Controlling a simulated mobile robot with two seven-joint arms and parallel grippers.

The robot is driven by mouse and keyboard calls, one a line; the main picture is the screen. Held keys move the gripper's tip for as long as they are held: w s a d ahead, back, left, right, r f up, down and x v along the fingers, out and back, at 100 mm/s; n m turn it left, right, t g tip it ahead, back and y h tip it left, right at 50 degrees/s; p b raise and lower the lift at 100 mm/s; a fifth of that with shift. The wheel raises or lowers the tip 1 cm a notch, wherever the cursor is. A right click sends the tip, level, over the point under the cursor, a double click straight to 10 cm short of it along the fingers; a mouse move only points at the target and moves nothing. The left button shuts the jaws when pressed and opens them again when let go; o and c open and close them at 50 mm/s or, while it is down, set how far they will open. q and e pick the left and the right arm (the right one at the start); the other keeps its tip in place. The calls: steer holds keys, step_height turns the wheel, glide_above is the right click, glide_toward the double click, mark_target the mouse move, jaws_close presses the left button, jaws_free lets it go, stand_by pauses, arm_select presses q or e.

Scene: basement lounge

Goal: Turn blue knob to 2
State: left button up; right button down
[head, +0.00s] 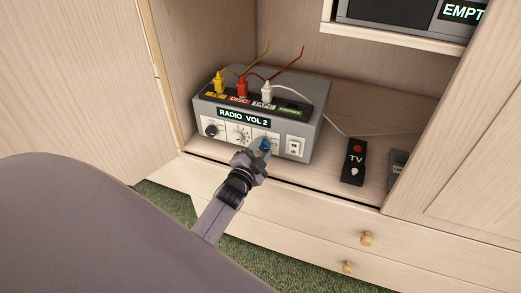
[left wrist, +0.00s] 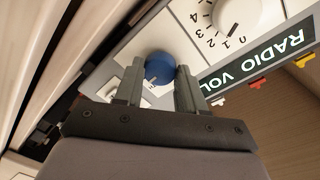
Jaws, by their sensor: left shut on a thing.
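The blue knob (head: 265,144) is on the front of a grey radio box (head: 318,135), right of the white dial knob (head: 240,135). My left gripper (head: 261,151) reaches it from the front and is shut on it. In the left wrist view the blue knob (left wrist: 159,67) sits between the two fingers of the left gripper (left wrist: 159,74). Its pointer and most of its scale are hidden or too small to read. The display (head: 244,117) reads "RADIO VOL 2". The right gripper is not in view.
Yellow (head: 219,82), red (head: 242,88) and white (head: 267,92) plugs stand on top of the box. A white rocker switch (head: 293,146) is right of the blue knob. A black TV remote (head: 353,162) lies on the shelf. Drawers are below.

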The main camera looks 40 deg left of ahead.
arm_select(q)
steer(key=shift+f+m, duration=0.1)
steer(key=shift+m, duration=0.4)
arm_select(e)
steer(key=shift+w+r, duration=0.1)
arm_select(q)
steer(key=o, duration=1.1)
steer(key=shift+c, duration=0.2)
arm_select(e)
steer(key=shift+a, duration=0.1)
arm_select(q)
steer(key=shift+s, duration=0.15)
